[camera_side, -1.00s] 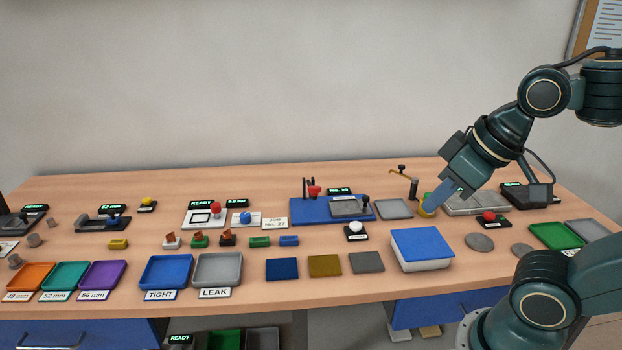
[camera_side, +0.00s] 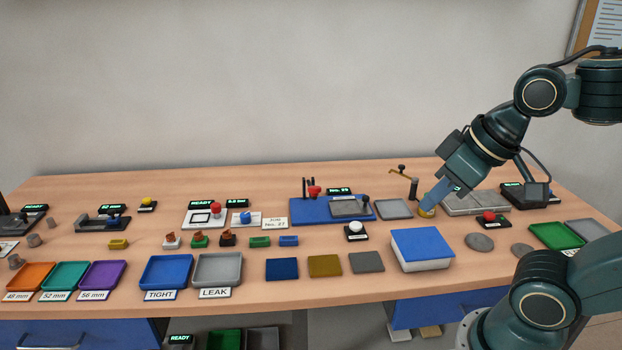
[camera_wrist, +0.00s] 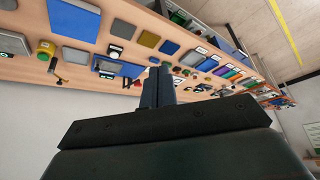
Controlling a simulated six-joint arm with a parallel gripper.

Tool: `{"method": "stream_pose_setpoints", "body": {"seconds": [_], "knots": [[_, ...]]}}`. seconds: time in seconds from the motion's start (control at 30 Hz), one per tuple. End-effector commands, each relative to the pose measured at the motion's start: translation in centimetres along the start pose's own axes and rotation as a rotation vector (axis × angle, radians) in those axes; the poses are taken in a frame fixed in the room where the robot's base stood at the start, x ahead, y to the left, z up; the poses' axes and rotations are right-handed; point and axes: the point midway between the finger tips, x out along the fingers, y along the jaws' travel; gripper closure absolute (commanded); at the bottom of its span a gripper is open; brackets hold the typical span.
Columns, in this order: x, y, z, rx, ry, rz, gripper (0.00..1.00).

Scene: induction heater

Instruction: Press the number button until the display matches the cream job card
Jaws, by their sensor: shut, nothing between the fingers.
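The cream job card (camera_side: 275,223) stands on the bench left of a blue fixture and seems to read "Job No. 27". A small green-lit display (camera_side: 339,191) behind the fixture shows "No." and a two-digit number, too small to read surely. A white button (camera_side: 356,229) on a black base sits in front of the fixture; it also shows in the wrist view (camera_wrist: 115,50). My gripper (camera_side: 427,206) is shut and empty, right of the white button. In the side view its tip overlaps a yellow part (camera_side: 427,213); I cannot tell whether they touch.
The blue fixture (camera_side: 308,211) has a red knob. A blue-topped box (camera_side: 421,247) stands at the front, and a brass lever (camera_side: 402,172) rises behind my gripper. A red button (camera_side: 489,216) lies to the right. Bare bench lies behind the fixture.

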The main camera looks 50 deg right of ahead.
Motion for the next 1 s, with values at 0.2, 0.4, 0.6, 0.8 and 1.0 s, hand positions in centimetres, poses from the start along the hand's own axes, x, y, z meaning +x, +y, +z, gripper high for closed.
{"method": "stream_pose_setpoints", "body": {"seconds": [0.2, 0.4, 0.6, 0.8, 1.0], "knots": [[1.0, 0.4, -1.7, 0.034, 0.008, 0.005, 1.00], [2.8, 1.1, -4.2, 0.089, 0.025, 0.008, 1.00], [5.0, 2.3, -6.9, 0.155, 0.047, 0.007, 1.00], [7.5, 3.8, -9.2, 0.225, 0.071, 0.003, 1.00], [10.1, 5.6, -11.3, 0.301, 0.097, -0.003, 1.00]]}}
